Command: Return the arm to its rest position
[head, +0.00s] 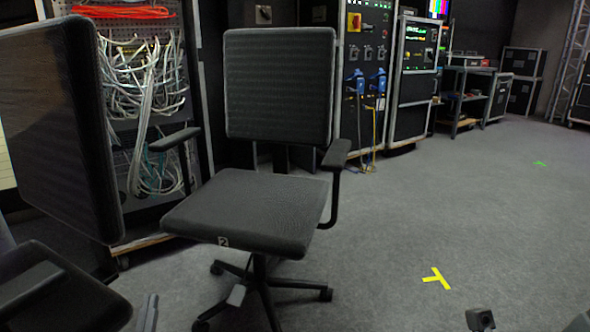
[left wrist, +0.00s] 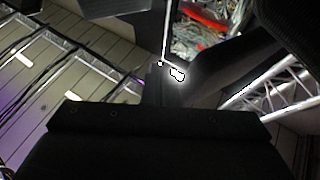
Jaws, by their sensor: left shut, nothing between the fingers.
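My left gripper (head: 148,313) shows only as a small grey tip at the bottom edge of the head view, low and left of the middle chair. It is shut with nothing in it. Most of it and its arm are below the frame.
A black office chair (head: 250,205) stands close ahead. Another chair's backrest (head: 75,130) and seat (head: 50,290) crowd the left. A cable rack (head: 145,85) and equipment cabinets (head: 368,75) stand behind. Carpet at right is clear, with a yellow floor mark (head: 436,278).

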